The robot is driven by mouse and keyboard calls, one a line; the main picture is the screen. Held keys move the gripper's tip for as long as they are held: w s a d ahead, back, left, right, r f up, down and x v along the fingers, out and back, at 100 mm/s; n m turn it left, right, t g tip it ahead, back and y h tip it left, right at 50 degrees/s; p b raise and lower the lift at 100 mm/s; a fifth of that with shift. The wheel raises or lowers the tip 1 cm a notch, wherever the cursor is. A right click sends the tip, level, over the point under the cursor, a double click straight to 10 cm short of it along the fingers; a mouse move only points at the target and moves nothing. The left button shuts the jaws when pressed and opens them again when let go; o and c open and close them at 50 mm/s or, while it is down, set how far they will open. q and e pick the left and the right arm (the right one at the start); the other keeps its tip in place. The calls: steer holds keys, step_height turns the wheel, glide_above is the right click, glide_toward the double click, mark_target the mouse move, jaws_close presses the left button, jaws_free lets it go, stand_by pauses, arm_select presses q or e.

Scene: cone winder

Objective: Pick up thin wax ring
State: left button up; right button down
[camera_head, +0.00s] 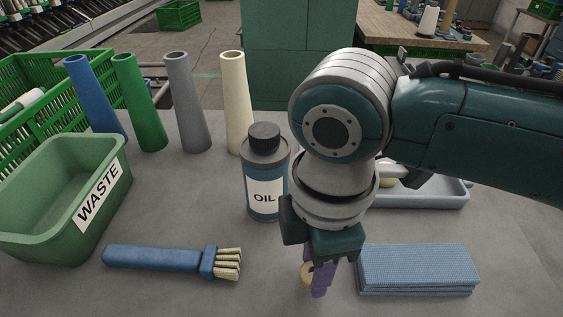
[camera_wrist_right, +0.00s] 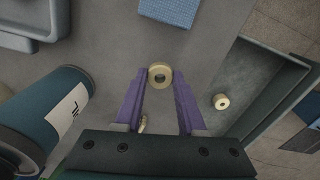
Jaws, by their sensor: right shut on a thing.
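The thin wax ring (camera_wrist_right: 160,75), cream-coloured with a round hole, is between the purple fingertips of my right gripper (camera_wrist_right: 160,78) in the right wrist view. The fingers are shut on it, one on each side. In the head view my right gripper (camera_head: 321,281) points down in front of the oil bottle, and the ring (camera_head: 305,273) shows partly beside a purple finger, low over the grey table. I cannot tell whether it still touches the table. A second cream ring (camera_wrist_right: 221,101) lies in a dark grey tray (camera_wrist_right: 262,62) in the right wrist view. My left gripper is not in view.
A blue oil bottle (camera_head: 264,175) stands behind my gripper. A folded blue cloth (camera_head: 417,270) lies to its right, a blue brush (camera_head: 160,258) to its left. A green waste bin (camera_head: 60,215), several upright tubes (camera_head: 187,105) and a grey tray (camera_head: 440,200) stand further out.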

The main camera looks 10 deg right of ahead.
step_height(320, 180, up, 18)
steer(key=p, duration=0.3)
steer(key=shift+r, duration=0.2)
stand_by(0.6)
